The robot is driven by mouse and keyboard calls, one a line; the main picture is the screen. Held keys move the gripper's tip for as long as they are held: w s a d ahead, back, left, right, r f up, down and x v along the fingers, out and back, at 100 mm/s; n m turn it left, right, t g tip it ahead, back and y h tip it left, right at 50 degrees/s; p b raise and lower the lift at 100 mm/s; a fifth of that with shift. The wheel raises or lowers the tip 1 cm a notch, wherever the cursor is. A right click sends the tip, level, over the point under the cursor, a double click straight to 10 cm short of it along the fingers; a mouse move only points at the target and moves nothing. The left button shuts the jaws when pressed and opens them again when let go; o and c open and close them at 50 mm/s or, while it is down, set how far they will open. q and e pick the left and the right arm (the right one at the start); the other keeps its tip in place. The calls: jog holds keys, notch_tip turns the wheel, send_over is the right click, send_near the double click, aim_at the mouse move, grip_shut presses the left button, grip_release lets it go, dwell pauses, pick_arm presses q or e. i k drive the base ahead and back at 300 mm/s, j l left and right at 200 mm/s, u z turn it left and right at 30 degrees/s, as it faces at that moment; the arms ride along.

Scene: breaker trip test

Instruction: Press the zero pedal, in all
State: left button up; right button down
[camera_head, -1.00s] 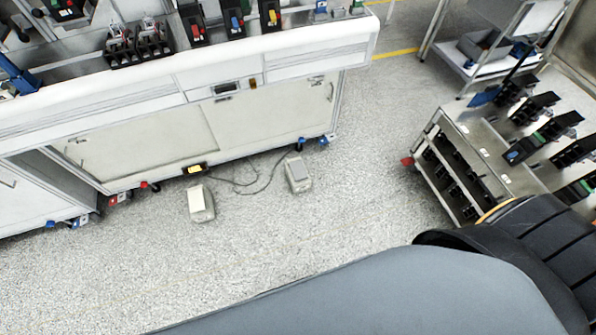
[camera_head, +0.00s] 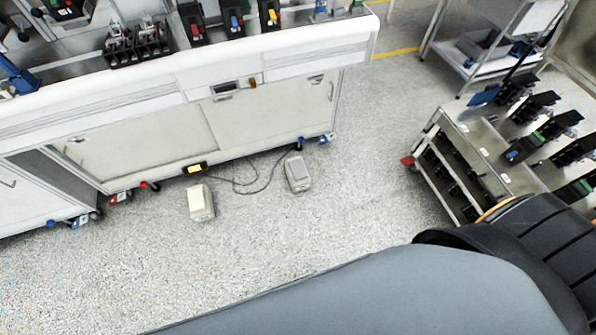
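Two box-shaped foot pedals stand on the speckled floor in front of the white workbench. The left pedal (camera_head: 201,202) has a pale cream top plate. The right pedal (camera_head: 297,174) has a grey top plate. Dark cables run from the pedals toward the bench base. I cannot read any label that tells which one is the zero pedal. A small black box with a yellow face (camera_head: 194,169) sits at the bench's lower edge. Neither of my grippers is in view; only a grey and black part of my own body shows at lower right.
The white workbench (camera_head: 270,60) fills the upper left, with breakers on top and casters below. A metal cart (camera_head: 480,150) with several black breakers stands at right. A shelf trolley (camera_head: 480,62) is behind it. The floor around the pedals is clear.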

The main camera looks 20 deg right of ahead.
aim_at(297, 166)
jog(key=i+l, duration=0.15)
jog(key=i, duration=0.3)
jog(key=i+l, duration=0.2)
jog(key=i, duration=0.25)
jog(key=i+l, duration=0.15)
jog(key=i, duration=0.3)
jog(key=l+z, duration=0.05)
